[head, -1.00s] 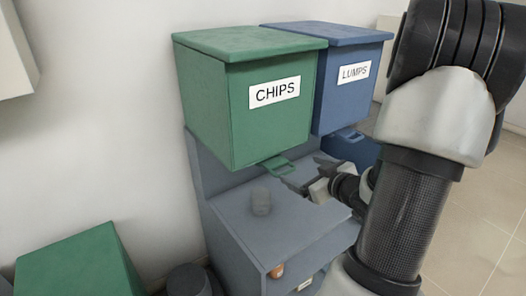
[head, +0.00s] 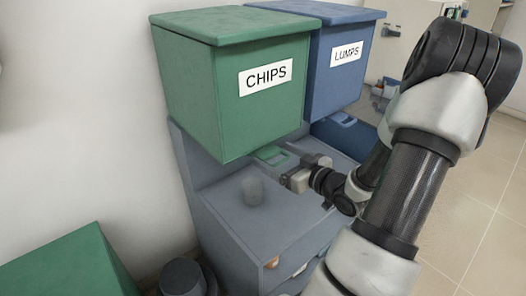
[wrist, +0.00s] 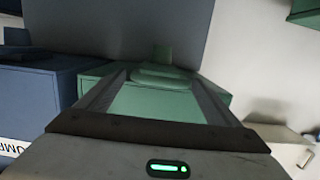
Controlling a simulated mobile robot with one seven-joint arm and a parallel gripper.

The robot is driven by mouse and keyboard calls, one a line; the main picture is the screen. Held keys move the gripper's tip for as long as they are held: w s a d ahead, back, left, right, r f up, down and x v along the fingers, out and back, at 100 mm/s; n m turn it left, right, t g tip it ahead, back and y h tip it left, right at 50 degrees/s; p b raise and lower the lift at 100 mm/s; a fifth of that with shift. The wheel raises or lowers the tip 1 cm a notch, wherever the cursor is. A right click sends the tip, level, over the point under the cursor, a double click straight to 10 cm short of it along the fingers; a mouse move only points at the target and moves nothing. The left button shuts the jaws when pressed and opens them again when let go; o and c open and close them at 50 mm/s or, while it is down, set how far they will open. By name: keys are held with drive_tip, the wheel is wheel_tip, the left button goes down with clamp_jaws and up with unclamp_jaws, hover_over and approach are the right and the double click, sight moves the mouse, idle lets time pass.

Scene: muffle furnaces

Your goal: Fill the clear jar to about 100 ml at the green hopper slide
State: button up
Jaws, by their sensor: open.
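The green hopper (head: 235,85) labelled CHIPS hangs above the grey cabinet, its green slide handle (head: 271,156) sticking out below its front. The clear jar (head: 253,190) stands upright on the cabinet top (head: 235,222), to the left of my gripper; I cannot make out any contents. My gripper (head: 284,170) is at the slide handle in the head view. In the wrist view the green slide (wrist: 160,72) lies ahead between my open fingers (wrist: 155,98). I cannot tell whether the fingers touch it.
The blue hopper (head: 343,62) labelled LUMPS hangs right beside the green one, with a blue slide (head: 343,119) below. A green box (head: 70,265) and a dark round bin (head: 183,277) stand at lower left. The floor (head: 455,200) at right is clear.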

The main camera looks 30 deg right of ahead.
sight(262, 148)
drive_tip(key=b+x, duration=0.1)
drive_tip(key=x, duration=0.6)
drive_tip(key=shift+w, duration=0.1)
drive_tip(key=c, duration=1.2)
drive_tip(key=shift+f+p+v, duration=0.15)
drive_tip(key=shift+p+v, duration=0.05)
drive_tip(key=shift+v, duration=0.6)
drive_tip(key=shift+f+p+v, duration=0.1)
drive_tip(key=shift+p+v, duration=0.05)
drive_tip(key=shift+v, duration=0.6)
idle(4.5)
